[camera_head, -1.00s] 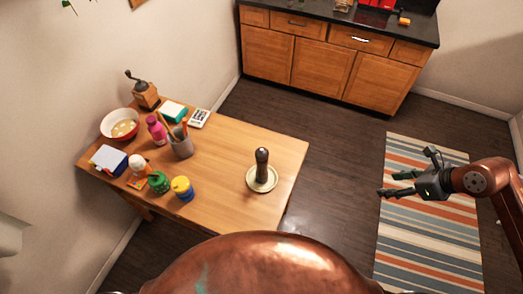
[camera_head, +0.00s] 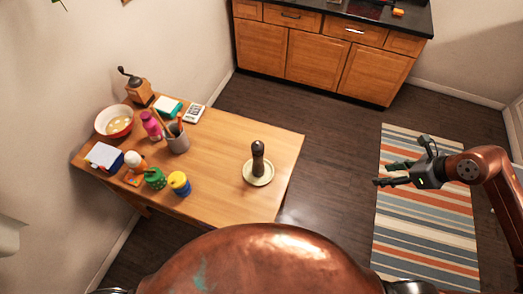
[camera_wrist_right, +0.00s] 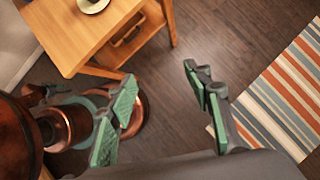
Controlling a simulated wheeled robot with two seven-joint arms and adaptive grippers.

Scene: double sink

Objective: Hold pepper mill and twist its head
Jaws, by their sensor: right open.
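A dark brown pepper mill (camera_head: 258,158) stands upright on a small pale plate (camera_head: 249,179) near the right end of the wooden table. My right gripper (camera_head: 385,174) is open and empty over the striped rug, well to the right of the table and apart from the mill. In the right wrist view the two green-padded fingers (camera_wrist_right: 160,95) are spread wide with only floor between them. That view shows part of the plate (camera_wrist_right: 93,5) at the top edge. My left gripper does not show.
The wooden table (camera_head: 225,140) holds a red bowl (camera_head: 115,121), a coffee grinder (camera_head: 137,89), a utensil cup (camera_head: 178,142), a pink bottle (camera_head: 150,125) and small jars on its left half. A cabinet (camera_head: 320,60) stands behind. The floor between table and striped rug (camera_head: 420,235) is clear.

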